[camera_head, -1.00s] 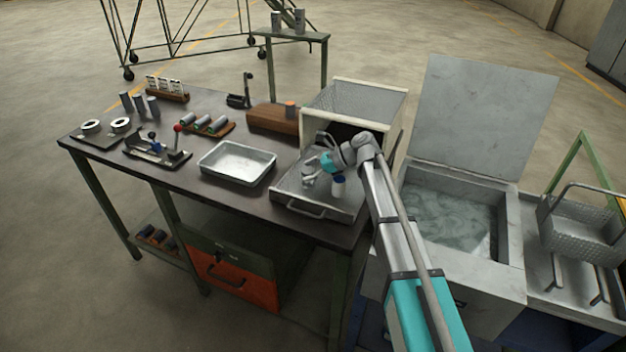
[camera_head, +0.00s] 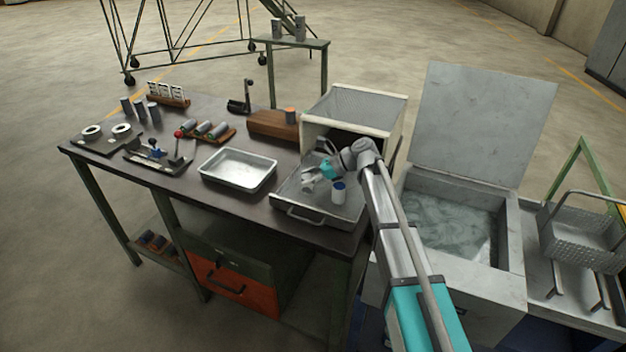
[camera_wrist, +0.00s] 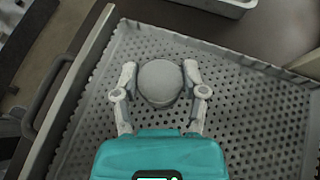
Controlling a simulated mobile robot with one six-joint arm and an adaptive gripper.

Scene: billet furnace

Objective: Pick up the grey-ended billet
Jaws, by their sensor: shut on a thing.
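The grey-ended billet (camera_wrist: 160,83) stands upright on the perforated tray in the wrist view, its round grey end facing the camera. My gripper (camera_wrist: 160,90) has one finger on each side of it and is shut on it. In the head view my gripper (camera_head: 309,184) is low over the pulled-out tray (camera_head: 287,201), and the held billet is hard to make out there. I cannot tell whether the billet's foot touches the tray.
The open-fronted furnace box (camera_head: 355,110) is behind the tray. An empty metal pan (camera_head: 238,181) lies to its left. The open quench tank (camera_head: 450,220) is to the right, beside a wire basket (camera_head: 580,235).

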